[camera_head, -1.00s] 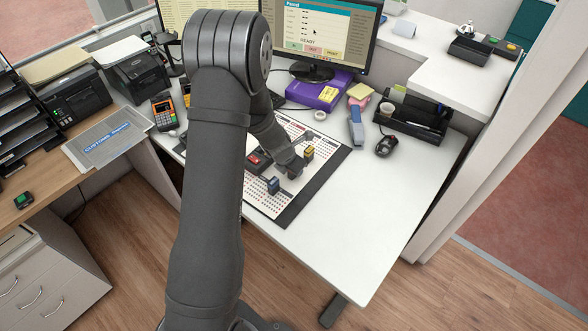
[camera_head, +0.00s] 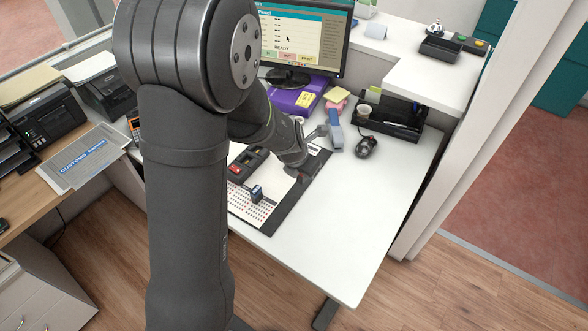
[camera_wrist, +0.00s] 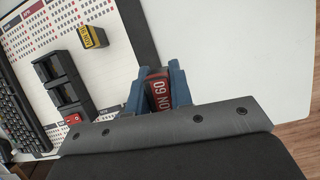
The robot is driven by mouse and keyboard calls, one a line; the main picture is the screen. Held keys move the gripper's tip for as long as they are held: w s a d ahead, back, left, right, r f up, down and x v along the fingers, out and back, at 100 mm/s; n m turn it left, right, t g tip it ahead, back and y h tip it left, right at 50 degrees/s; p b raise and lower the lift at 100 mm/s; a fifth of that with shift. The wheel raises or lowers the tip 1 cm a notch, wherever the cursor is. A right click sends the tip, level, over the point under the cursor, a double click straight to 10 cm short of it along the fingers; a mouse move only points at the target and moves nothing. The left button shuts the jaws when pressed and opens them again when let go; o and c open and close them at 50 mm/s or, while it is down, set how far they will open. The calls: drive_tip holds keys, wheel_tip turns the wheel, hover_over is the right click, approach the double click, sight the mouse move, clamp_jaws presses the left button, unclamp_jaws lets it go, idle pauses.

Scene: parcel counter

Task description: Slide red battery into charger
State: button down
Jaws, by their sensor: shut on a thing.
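A red battery (camera_wrist: 160,92) with white lettering sits between the blue fingertips of my gripper (camera_wrist: 158,88) in the wrist view. My gripper is shut on it, over the mat's dark edge, right of the charger. In the head view my gripper (camera_head: 304,173) is at the mat's right side; the battery cannot be made out there. The black charger (camera_wrist: 64,88) stands on the mat with a red switch at one end. Its bays look empty in the wrist view. The charger also shows in the head view (camera_head: 250,160), partly beside my arm.
A yellow battery (camera_wrist: 93,37) stands on the printed mat (camera_wrist: 40,30) beyond the charger. A keyboard (camera_wrist: 15,112) lies left of the charger. The white desk right of the mat (camera_head: 350,220) is clear.

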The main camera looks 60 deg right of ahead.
drive_tip(key=shift+n, duration=0.4)
drive_tip(key=shift+w+d+f, duration=0.95)
drive_tip(key=shift+w+d, duration=0.2)
drive_tip(key=shift+w, duration=2.75)
drive_tip(key=shift+w+d+f, duration=0.9)
drive_tip(key=shift+w+d, duration=0.2)
drive_tip(key=shift+w, duration=2.85)
drive_tip(key=shift+w+d+f, duration=0.95)
drive_tip(key=shift+w+d, duration=0.2)
drive_tip(key=shift+w, duration=2.75)
drive_tip(key=shift+f, duration=0.75)
drive_tip(key=c, duration=1.7)
unclamp_jaws()
drive_tip(key=shift+f, duration=0.1)
drive_tip(key=o, duration=0.5)
drive_tip(key=v, duration=1.7)
drive_tip(key=shift+s+a+r, duration=0.15)
drive_tip(key=shift+s+r, duration=0.05)
drive_tip(key=shift+s, duration=0.05)
drive_tip(key=shift+f, duration=0.1)
